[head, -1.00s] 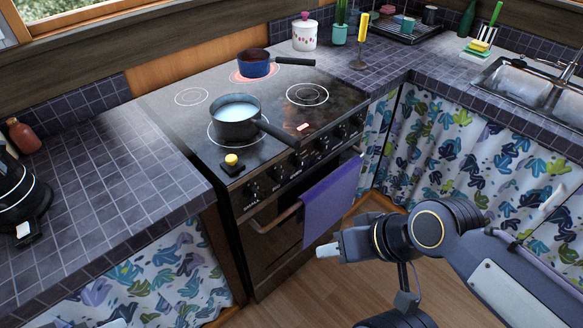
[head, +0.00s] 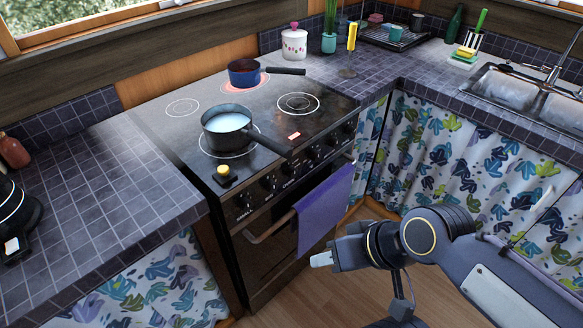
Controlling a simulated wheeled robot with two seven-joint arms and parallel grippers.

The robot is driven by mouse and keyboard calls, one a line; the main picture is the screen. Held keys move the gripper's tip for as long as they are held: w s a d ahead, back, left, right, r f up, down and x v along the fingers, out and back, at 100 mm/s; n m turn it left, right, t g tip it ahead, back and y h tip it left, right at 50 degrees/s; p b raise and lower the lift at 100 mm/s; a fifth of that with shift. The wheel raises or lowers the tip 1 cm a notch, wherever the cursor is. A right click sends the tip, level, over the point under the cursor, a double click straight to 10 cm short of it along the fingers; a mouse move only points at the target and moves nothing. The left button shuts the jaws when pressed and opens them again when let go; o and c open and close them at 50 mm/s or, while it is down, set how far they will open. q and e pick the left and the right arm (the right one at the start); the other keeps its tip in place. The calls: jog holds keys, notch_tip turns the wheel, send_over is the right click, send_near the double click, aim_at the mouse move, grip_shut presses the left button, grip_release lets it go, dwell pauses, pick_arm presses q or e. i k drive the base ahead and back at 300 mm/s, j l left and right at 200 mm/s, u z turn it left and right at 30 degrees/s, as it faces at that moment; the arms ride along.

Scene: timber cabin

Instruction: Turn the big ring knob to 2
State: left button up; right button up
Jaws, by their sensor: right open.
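The black stove (head: 165,135) has a row of dark knobs (head: 290,170) along its front edge. The small labels by the knobs are too small to read, so I cannot tell which is the big ring knob or where it points. A dark pot of white liquid (head: 227,125) stands on the front left ring, its handle reaching over the front edge near the knobs. A blue pan (head: 245,76) stands on the glowing back ring. My right gripper (head: 321,260) is open and empty, in front of the oven, below and apart from the knobs. My left gripper is out of view.
A purple towel (head: 325,208) hangs on the oven rail. A yellow-topped timer-like object (head: 223,173) sits at the stove's front left corner. Tiled counters (head: 85,195) flank the stove, and the sink (head: 505,90) is at right. Open floor lies before the oven.

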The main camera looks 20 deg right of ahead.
aim_at(271, 187)
jog(key=i+l+z, duration=0.15)
jog(key=l, duration=0.25)
jog(key=i+l+z, duration=0.15)
jog(key=l, duration=0.25)
jog(key=i+l+z, duration=0.15)
jog(key=l, duration=0.2)
jog(key=k, duration=0.05)
